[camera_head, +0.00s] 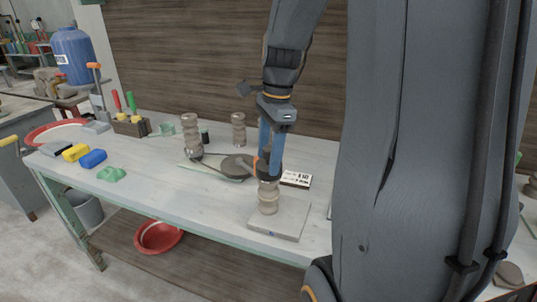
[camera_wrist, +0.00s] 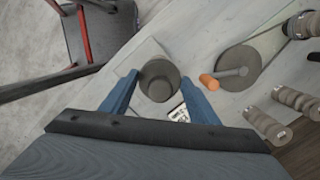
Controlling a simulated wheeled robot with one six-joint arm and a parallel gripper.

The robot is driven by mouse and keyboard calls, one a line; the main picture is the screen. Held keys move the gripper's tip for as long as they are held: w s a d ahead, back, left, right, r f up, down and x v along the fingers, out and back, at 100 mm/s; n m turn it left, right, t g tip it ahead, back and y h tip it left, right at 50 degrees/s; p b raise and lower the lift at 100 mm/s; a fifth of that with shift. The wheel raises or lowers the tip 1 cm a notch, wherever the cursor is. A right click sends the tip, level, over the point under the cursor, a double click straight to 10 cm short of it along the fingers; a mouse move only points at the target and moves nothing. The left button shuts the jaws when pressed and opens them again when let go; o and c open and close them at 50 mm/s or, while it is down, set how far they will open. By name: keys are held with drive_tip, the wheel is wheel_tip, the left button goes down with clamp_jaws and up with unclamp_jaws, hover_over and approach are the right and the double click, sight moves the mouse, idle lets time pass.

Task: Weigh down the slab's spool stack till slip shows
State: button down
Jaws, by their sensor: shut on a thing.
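The pale square slab (camera_head: 290,228) lies near the bench's front edge. A grey-brown spool stack (camera_head: 268,203) stands upright on it. My gripper (camera_head: 268,172) is above the slab, pointing down, its blue fingers shut on the top spool of the stack. In the wrist view my gripper (camera_wrist: 160,78) has a finger on each side of the round spool top (camera_wrist: 158,78). The stack's lower part is largely hidden there. I cannot tell whether the held spool rests on the one below. No slip can be made out.
Spools stand at the back left (camera_head: 191,138) and back middle (camera_head: 238,129). A grey disc (camera_head: 236,165) with an orange-handled piece lies left of my gripper. A printed card (camera_head: 297,179) lies right of it. Yellow (camera_head: 75,152) and blue (camera_head: 92,159) blocks sit far left.

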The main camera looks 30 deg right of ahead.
drive_tip(key=shift+f, duration=0.5)
idle(0.7)
drive_tip(key=c, duration=0.6)
unclamp_jaws()
drive_tip(key=r, duration=0.5)
drive_tip(key=d+r+b, duration=0.1)
drive_tip(key=r, duration=0.1)
drive_tip(key=shift+s+r, duration=0.1)
drive_tip(key=shift+r, duration=0.25)
drive_tip(key=s+a+f+n, duration=0.2)
drive_tip(key=a+f+n, duration=0.2)
drive_tip(key=f+n, duration=0.1)
drive_tip(key=s+a+f+n+h, duration=0.1)
drive_tip(key=s+a+f+n, duration=0.2)
drive_tip(key=a+f+n, duration=0.2)
drive_tip(key=s+a+f+n, duration=0.2)
drive_tip(key=a+f+n, duration=0.3)
drive_tip(key=n, duration=0.5)
drive_tip(key=shift+s+f+t, duration=0.25)
drive_tip(key=shift+f+t, duration=0.15)
drive_tip(key=shift+f, duration=0.55)
